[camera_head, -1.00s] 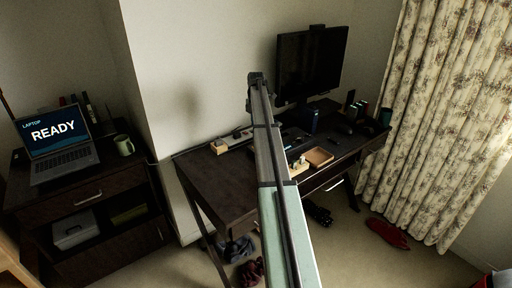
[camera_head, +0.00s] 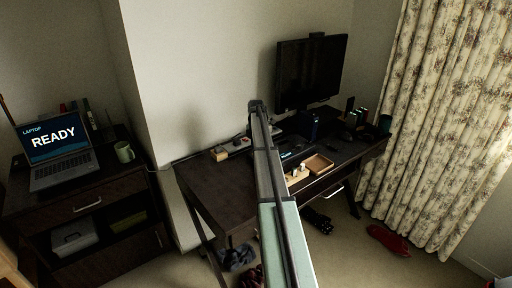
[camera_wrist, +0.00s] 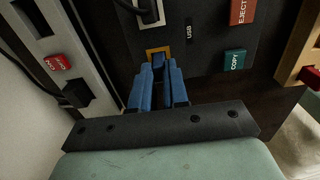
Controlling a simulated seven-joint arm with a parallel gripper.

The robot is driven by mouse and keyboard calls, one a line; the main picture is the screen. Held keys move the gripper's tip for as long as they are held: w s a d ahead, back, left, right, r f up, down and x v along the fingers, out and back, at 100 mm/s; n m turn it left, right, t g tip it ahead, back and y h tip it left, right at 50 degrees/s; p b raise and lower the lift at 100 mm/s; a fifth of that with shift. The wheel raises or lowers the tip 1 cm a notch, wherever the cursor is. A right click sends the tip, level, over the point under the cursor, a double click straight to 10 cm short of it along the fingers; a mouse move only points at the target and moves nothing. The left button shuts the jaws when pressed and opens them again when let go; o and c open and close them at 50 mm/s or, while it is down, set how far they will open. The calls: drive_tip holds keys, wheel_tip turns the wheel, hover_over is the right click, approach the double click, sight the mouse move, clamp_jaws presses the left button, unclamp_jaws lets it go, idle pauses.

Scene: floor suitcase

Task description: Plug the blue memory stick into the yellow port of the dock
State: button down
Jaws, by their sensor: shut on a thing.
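In the wrist view, my gripper (camera_wrist: 157,88) has blue fingers shut on the blue memory stick (camera_wrist: 158,62), a narrow darker blue piece between them. The stick points at the yellow port (camera_wrist: 150,50), an orange-yellow frame on the dark dock (camera_wrist: 206,58). The stick's front end is at the port's opening and overlaps it in the picture; I cannot tell how deep it sits. The dock carries a USB label, a red EJECT button (camera_wrist: 243,11) and a green COPY button (camera_wrist: 234,60). In the head view my arm hides the gripper and stick.
In the wrist view, a pale power strip (camera_wrist: 45,45) with a red switch and black plug lies left, and a wooden block (camera_wrist: 298,45) right. In the head view, the desk (camera_head: 215,190) holds a monitor (camera_head: 310,70) and wooden tray (camera_head: 318,163); a laptop (camera_head: 58,150) reads READY.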

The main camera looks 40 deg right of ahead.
drive_tip(key=shift+f, duration=0.1)
drive_tip(key=c, duration=1.1)
unclamp_jaws()
wheel_tip(320, 180, up, 12)
drive_tip(key=shift+r, duration=0.15)
